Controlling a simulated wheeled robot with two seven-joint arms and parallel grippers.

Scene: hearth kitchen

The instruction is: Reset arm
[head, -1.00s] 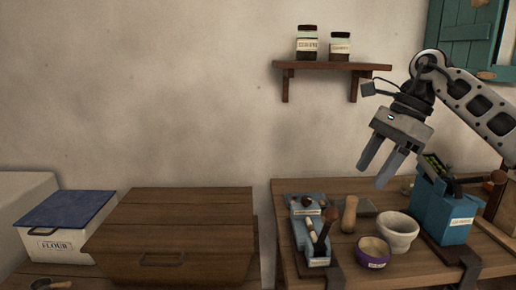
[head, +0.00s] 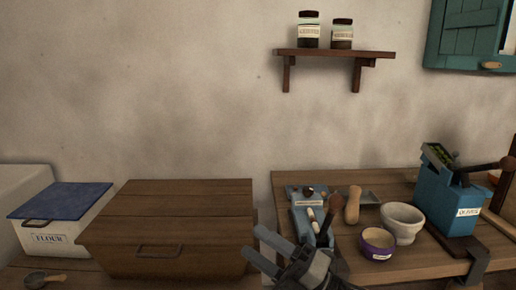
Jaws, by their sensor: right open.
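My right gripper (head: 268,250) is low in the head view, at the bottom centre. Its two grey fingers point up and to the left, apart and with nothing between them. It sits in front of the gap between the wooden chest (head: 175,225) and the right-hand table (head: 400,262). It overlaps the lower part of the blue tool holder (head: 304,215) in the picture; I cannot tell whether they touch. My left gripper is not in the head view.
The table holds a wooden pestle (head: 352,206), a white mortar (head: 402,223), a purple bowl (head: 377,243) and a blue olives device (head: 446,200). A flour box (head: 55,236) and a scoop (head: 40,277) are at left. A shelf (head: 335,53) holds two jars.

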